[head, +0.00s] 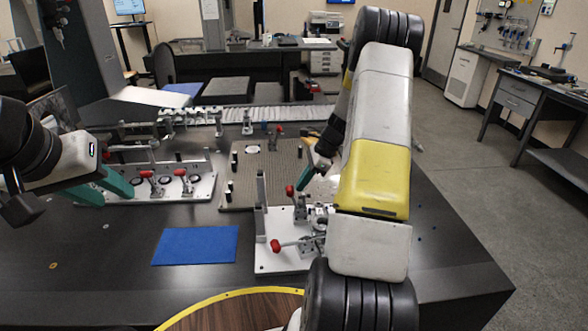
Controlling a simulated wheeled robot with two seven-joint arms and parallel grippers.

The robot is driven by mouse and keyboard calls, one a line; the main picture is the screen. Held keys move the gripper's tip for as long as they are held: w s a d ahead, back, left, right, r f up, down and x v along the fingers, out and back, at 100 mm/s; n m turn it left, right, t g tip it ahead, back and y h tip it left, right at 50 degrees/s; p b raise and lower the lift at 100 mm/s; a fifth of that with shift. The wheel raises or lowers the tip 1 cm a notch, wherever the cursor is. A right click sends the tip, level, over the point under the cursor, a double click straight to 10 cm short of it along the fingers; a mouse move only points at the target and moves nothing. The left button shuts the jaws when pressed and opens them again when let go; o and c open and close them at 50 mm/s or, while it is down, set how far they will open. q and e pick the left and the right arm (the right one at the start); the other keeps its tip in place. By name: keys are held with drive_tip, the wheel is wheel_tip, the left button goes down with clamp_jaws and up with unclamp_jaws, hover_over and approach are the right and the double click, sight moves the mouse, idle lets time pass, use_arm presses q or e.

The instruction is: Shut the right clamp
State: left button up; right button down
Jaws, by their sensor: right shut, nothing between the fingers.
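A white fixture plate (266,262) stands on the dark table in front of me, with metal toggle clamps on it. One clamp's red-tipped handle (290,190) stands up near the back of the plate. Another clamp's red-tipped handle (275,246) points out to the left at the front. I cannot tell for sure which one is the right clamp. My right gripper (305,181) is shut and empty, its teal fingers close beside the rear red handle; contact is unclear. My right arm hides the plate's right side. My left gripper (118,184) is over the left fixture, its finger gap unclear.
The left fixture plate (202,188) carries several red-handled clamps. A brown pegged board (284,165) lies behind the white plate. A blue mat (195,246) lies flat at the front left. A yellow-rimmed round surface (240,312) is nearest me.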

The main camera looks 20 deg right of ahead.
drive_tip(key=shift+a, duration=0.25)
drive_tip(key=shift+w+a+h, duration=0.3)
drive_tip(key=shift+a+h, duration=0.5)
drive_tip(key=shift+a, duration=0.15)
drive_tip(key=w+a+f+g+h, duration=0.2)
drive_tip(key=a+f+h, duration=0.4)
drive_tip(key=a+h, duration=0.2)
drive_tip(key=shift+a+g+h, duration=0.35)
drive_tip(key=shift+g+h, duration=0.05)
drive_tip(key=shift+h, duration=0.4)
drive_tip(key=shift+a+f, duration=0.1)
